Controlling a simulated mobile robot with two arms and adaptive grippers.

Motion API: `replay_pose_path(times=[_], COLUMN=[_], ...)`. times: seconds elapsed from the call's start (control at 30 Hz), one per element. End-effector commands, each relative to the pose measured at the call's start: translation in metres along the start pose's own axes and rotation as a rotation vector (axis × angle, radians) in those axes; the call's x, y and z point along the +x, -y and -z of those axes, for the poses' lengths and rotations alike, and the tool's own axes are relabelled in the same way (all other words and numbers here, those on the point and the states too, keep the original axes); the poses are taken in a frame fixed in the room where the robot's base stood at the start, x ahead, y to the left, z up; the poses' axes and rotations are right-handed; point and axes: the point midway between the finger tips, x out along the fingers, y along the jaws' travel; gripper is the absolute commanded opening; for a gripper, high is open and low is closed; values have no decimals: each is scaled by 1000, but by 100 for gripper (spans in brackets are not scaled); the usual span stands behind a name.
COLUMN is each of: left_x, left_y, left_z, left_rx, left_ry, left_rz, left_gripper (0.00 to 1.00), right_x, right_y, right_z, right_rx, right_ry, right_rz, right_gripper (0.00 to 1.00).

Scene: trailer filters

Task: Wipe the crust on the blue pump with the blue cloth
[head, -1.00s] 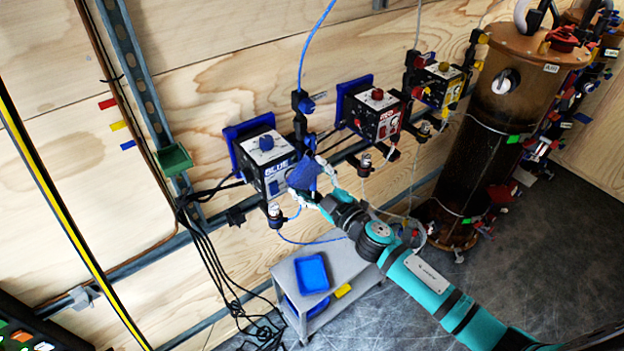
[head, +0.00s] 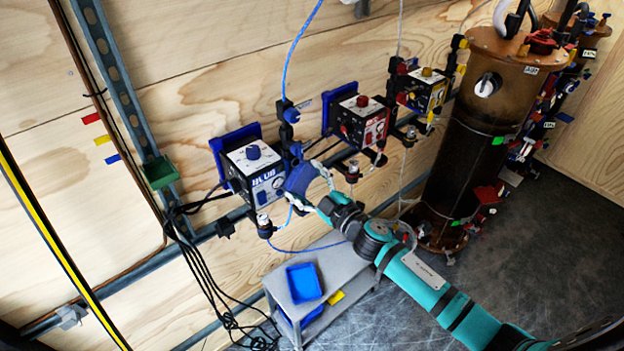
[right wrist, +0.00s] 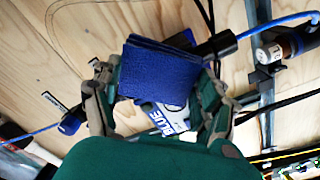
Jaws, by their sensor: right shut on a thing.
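The blue pump (head: 252,172), a white box with a dark blue knob and blue lettering, is on the wooden wall. Its lettering (right wrist: 165,122) shows partly below the cloth in the right wrist view. My right gripper (head: 309,183) is shut on the folded blue cloth (head: 299,179). The cloth (right wrist: 160,72) sits between both fingers in the right wrist view. It is close to the pump's right side; I cannot tell whether they touch. No crust can be made out; the cloth hides part of the pump. My left gripper is not in view.
A red pump (head: 362,122) and a yellow pump (head: 425,92) are mounted to the right. A blue hose (head: 294,58) rises beside the blue pump. Below stands a grey cart (head: 335,268) with a blue tray (head: 304,283). A brown column (head: 474,140) stands at right.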

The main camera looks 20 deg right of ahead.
Motion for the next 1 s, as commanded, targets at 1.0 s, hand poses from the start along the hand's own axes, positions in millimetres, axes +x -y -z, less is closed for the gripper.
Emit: replay_pose_path(times=[1.0], left_x=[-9], left_y=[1], left_z=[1], left_rx=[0], left_ry=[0], left_rz=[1], left_gripper=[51], right_x=[-38], right_y=[17], right_z=[18], right_rx=[3], right_ry=[-3], right_rz=[2], right_gripper=[50])
